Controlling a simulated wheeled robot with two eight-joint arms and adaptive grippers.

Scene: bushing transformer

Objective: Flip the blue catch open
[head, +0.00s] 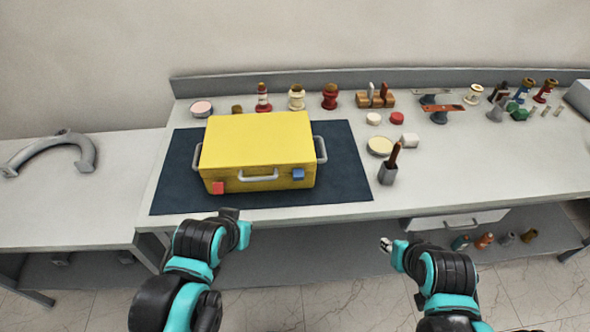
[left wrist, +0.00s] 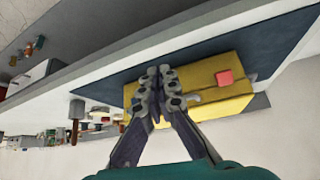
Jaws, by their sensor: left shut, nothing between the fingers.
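A yellow case (head: 257,145) with its lid down lies on a dark blue mat (head: 345,165). The blue catch (head: 298,174) is on its front face, right of the grey front handle (head: 258,176); a red catch (head: 218,187) is on the left. My left gripper (head: 230,213) is at the bench's front edge, apart from the case. In the left wrist view its fingers (left wrist: 160,72) are shut and empty, covering part of the case (left wrist: 205,80); the red catch (left wrist: 225,78) shows, the blue catch does not. My right gripper (head: 386,244) is before the bench; its jaw opening is too small to judge.
A grey cup with a brown-handled tool (head: 388,172) and a cream disc (head: 381,146) stand right of the mat. Several insulators and small parts line the bench's back. Bare bench lies to the right front. A grey curved part (head: 85,150) is on the left table.

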